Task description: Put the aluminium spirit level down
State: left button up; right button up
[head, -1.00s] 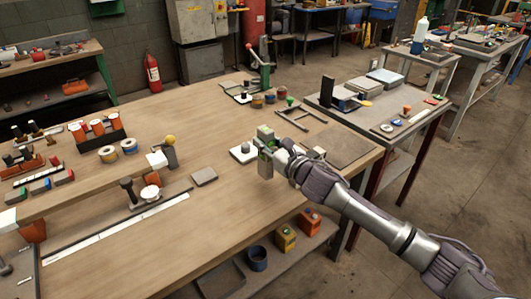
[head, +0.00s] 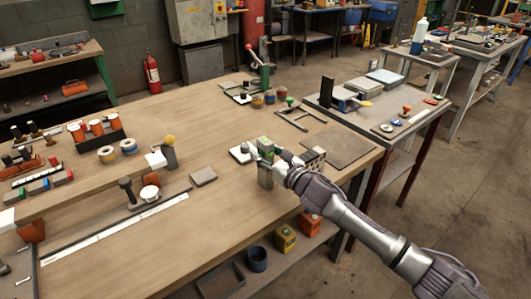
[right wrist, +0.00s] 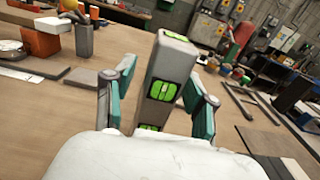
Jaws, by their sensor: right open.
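The aluminium spirit level (head: 265,177) is a grey upright bar with green vial windows, standing on end at the wooden workbench's right part. In the right wrist view the spirit level (right wrist: 167,72) rises between the fingers, slightly tilted in the picture. My right gripper (head: 264,157) is open around it. In the right wrist view the teal pads of my right gripper (right wrist: 162,103) stand on either side, with gaps beside the bar. The level's foot is hidden in the wrist view. My left gripper is not in view.
A dark flat board (head: 340,145) lies to the right. The workbench (head: 225,225) is clear in front of the level.

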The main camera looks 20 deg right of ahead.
jog(key=shift+r, duration=0.2)
jog(key=b+v, duration=0.1)
jog(key=v, duration=1.1)
